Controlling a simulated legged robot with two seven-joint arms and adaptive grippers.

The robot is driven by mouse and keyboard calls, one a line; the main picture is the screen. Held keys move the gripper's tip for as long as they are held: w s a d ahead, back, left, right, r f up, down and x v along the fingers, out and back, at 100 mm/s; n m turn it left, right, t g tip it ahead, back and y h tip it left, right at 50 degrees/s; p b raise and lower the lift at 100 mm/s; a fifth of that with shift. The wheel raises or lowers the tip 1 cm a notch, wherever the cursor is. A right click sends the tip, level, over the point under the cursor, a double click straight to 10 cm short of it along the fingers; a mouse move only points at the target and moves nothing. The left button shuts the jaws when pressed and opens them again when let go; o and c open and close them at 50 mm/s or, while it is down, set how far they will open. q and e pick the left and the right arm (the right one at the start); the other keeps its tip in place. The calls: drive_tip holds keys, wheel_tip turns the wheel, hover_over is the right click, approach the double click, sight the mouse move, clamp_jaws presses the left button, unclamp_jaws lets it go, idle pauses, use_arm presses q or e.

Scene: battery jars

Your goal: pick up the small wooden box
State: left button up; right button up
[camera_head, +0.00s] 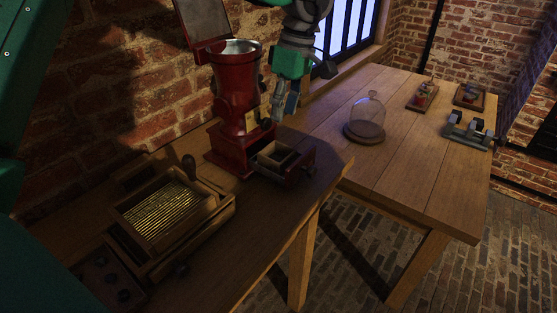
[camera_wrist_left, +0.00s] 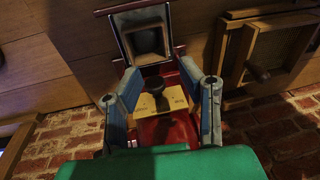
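A red grinder (camera_head: 232,95) stands on the dark wooden bench, with its drawer (camera_head: 300,172) pulled out at the front. A small wooden box (camera_head: 275,154) with an open top appears to sit in the drawer. In the left wrist view the drawer's square opening (camera_wrist_left: 122,48) shows beyond my fingertips, with a dark box shape (camera_wrist_left: 146,38) inside. My left gripper (camera_head: 284,112) is above and behind the drawer, beside the grinder body. Its two fingers are apart and empty in the left wrist view (camera_wrist_left: 160,76). My right gripper is not in view.
A wooden case with a ribbed panel (camera_head: 158,212) lies left of the grinder. A glass dome (camera_head: 368,115) stands on the lighter table at right, with small devices (camera_head: 468,132) farther back. A brick wall backs the bench. The lighter table's middle is clear.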

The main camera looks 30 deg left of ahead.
use_arm(q)
hover_over(270, 159)
drive_tip(key=w, duration=0.1)
wheel_tip(270, 159, down, 7)
drive_tip(key=shift+w+d+f, duration=0.1)
drive_tip(key=shift+d+f, duration=0.05)
drive_tip(key=shift+f, duration=0.05)
drive_tip(key=shift+d+f, duration=0.15)
drive_tip(key=shift+f, duration=0.35)
drive_tip(key=f, duration=0.2)
drive_tip(key=s+f, duration=0.1)
drive_tip(key=f, duration=0.1)
drive_tip(key=shift+a, duration=0.3)
drive_tip(key=shift+a+f, duration=0.2)
drive_tip(key=shift+f, duration=0.1)
clamp_jaws()
